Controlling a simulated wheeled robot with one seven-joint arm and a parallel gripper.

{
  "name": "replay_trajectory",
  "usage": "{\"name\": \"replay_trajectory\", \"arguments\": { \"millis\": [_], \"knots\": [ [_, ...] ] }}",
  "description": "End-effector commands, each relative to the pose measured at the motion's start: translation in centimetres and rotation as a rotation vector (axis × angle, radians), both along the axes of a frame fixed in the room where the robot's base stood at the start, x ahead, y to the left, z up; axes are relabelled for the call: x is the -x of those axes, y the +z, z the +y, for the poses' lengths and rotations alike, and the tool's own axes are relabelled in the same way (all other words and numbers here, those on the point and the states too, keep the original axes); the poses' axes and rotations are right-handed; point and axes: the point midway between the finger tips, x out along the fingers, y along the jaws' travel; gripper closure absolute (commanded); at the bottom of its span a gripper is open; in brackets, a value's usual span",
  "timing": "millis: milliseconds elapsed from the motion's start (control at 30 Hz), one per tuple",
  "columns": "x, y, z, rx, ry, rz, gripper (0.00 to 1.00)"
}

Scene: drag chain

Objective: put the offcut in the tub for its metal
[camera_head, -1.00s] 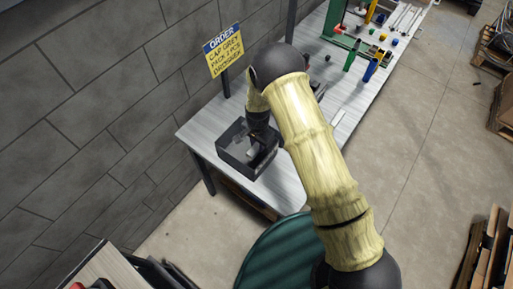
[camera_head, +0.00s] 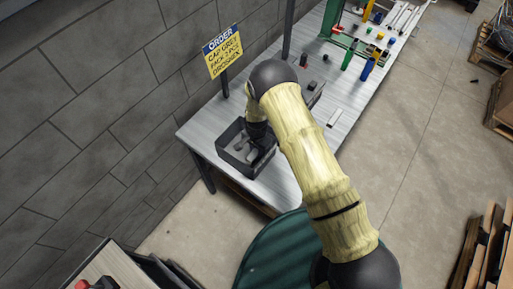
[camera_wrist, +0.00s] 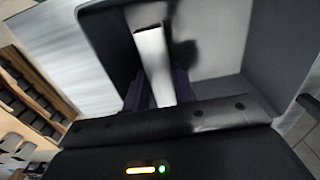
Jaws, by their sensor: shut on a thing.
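The offcut (camera_wrist: 152,62) is a short, pale metal bar or hollow profile in the wrist view. My gripper (camera_wrist: 156,92) is shut on its near end, and its far end points away from me. In the head view my gripper (camera_head: 262,146) is lowered at a dark grey open tub (camera_head: 238,167) on the near end of the bench. The tub's grey inner wall (camera_wrist: 284,42) also shows in the wrist view, around the offcut. Small dark shapes lie inside the tub. Whether the offcut touches the tub floor cannot be told.
The bench (camera_head: 208,131) runs away along the grey block wall. A blue and yellow order sign (camera_head: 223,52) stands behind the tub. Farther along are a green frame (camera_head: 345,41), blue and green tubes and small blocks. A dark green round surface (camera_head: 272,257) lies below my arm.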

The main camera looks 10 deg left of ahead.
Motion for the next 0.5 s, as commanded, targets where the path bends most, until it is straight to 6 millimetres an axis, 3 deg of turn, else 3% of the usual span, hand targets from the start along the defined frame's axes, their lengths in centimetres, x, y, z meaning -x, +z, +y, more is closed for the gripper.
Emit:
{"name": "replay_trajectory", "arguments": {
  "millis": [500],
  "knots": [
    [-0.01,-0.92,-0.01,0.000,0.000,0.000,0.99]
  ]
}}
